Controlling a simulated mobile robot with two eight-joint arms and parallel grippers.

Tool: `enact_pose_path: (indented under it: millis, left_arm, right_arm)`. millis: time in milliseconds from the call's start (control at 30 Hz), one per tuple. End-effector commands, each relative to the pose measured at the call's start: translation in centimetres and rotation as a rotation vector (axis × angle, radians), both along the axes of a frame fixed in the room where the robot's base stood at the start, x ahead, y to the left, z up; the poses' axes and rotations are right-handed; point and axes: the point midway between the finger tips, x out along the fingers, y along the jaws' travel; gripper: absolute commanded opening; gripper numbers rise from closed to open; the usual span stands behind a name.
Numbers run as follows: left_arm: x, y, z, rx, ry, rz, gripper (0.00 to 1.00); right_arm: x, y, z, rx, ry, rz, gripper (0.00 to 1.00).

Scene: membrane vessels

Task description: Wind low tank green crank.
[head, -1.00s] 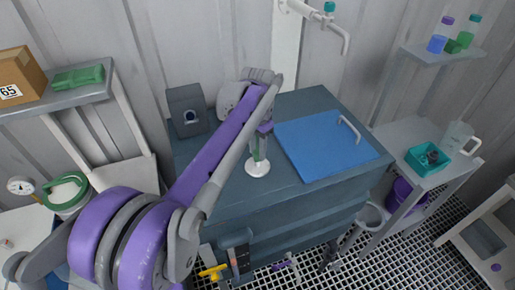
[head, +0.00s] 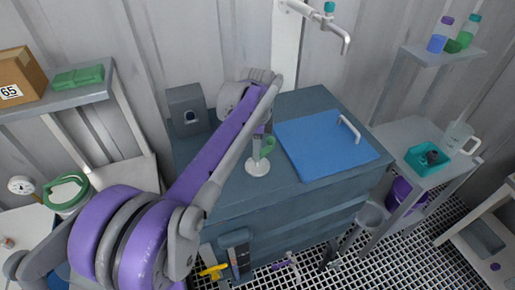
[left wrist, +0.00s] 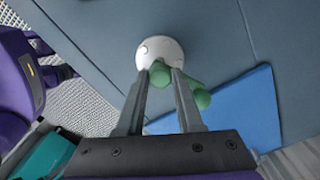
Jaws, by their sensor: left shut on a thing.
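The green crank (head: 268,147) stands on a round white base (head: 257,168) on top of the dark blue-grey tank (head: 235,195). My left gripper (head: 261,133) reaches down over it from above, and my arm hides part of the crank. In the left wrist view, the fingers (left wrist: 162,80) are shut on the green crank (left wrist: 199,97). One green part shows between the fingertips and another sticks out beside the right finger. The white base (left wrist: 160,47) lies just beyond the tips. My right gripper is not in view.
A blue lid (head: 325,148) with a pale handle lies right of the crank. A dark grey box (head: 187,108) stands behind at the left. A pale pipe (head: 330,25) hangs at the back. A side table (head: 410,135) with a teal tray (head: 424,160) stands at the right.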

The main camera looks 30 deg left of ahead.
Motion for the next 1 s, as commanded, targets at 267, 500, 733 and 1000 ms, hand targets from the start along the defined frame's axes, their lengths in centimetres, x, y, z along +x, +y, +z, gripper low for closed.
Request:
enact_pose_path:
  millis: [267, 500, 733, 1000]
  left_arm:
    - [0.00, 0.00, 0.00, 0.000, 0.000, -0.187, 0.00]
    - [-0.01, 0.00, -0.01, 0.000, 0.000, -0.276, 0.00]
    - [-0.01, 0.00, -0.01, 0.000, 0.000, -0.305, 0.00]
    - [-0.02, -0.01, -0.01, 0.000, 0.000, -0.306, 0.00]
  right_arm:
    - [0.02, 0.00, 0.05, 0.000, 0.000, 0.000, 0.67]
    - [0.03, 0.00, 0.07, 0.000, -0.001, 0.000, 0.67]
    - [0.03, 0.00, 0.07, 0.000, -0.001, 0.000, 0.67]
    - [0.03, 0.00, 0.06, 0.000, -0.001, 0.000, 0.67]
